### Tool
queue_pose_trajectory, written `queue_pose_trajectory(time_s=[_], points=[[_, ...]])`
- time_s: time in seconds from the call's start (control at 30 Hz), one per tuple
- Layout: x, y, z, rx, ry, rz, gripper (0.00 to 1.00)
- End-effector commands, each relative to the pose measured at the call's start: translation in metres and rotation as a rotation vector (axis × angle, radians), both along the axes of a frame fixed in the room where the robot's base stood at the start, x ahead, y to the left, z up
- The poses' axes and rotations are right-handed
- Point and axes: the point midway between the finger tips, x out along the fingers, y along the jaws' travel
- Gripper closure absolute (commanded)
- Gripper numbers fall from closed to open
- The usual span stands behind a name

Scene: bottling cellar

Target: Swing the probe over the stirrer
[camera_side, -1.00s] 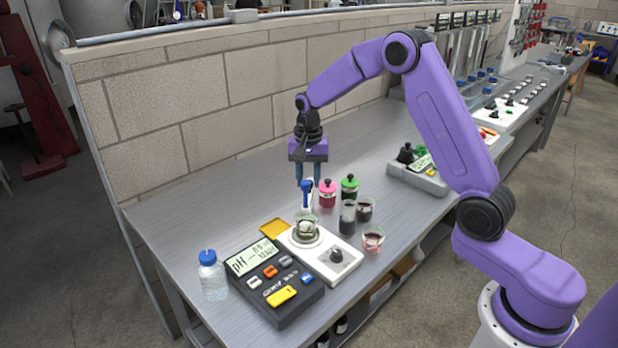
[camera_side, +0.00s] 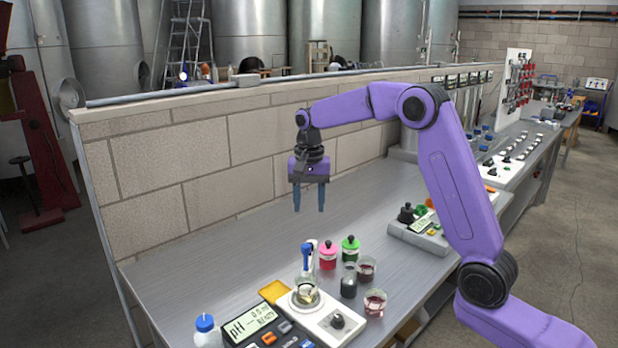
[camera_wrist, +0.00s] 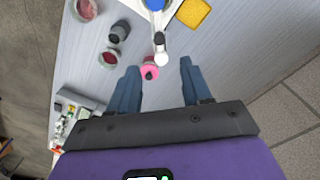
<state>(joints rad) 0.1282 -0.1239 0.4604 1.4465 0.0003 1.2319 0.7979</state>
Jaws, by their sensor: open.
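The stirrer (camera_side: 322,321), a white box with a black knob, stands near the front of the bench. A glass beaker (camera_side: 305,295) sits on its round plate. The blue-topped probe (camera_side: 307,254) stands above the beaker beside a pale holder (camera_side: 314,268); I cannot tell if its tip is in the beaker. In the wrist view the probe's blue top (camera_wrist: 155,4) is cut by the upper edge, with the white holder (camera_wrist: 160,48) below it. My gripper (camera_side: 308,210) is open and empty, pointing down, above and behind the probe, apart from it.
Pink-capped (camera_side: 328,256) and green-capped (camera_side: 350,249) jars, a dark cylinder (camera_side: 349,283) and two dark red beakers (camera_side: 375,303) crowd right of the probe. A yellow pad (camera_side: 273,292), pH meter (camera_side: 255,325) and blue-capped bottle (camera_side: 206,331) stand left. The bench behind is clear.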

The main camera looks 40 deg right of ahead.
Motion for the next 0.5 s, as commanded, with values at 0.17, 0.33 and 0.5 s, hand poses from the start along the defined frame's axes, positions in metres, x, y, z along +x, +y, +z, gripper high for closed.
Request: queue_pose_trajectory(time_s=[0.17,0.33,0.5], points=[[0.0,0.001,0.035,0.0,-0.004,0.001,0.51],[0.001,0.0,0.055,0.001,-0.004,0.0,0.51],[0.0,0.0,0.064,0.0,-0.001,0.0,0.51]])
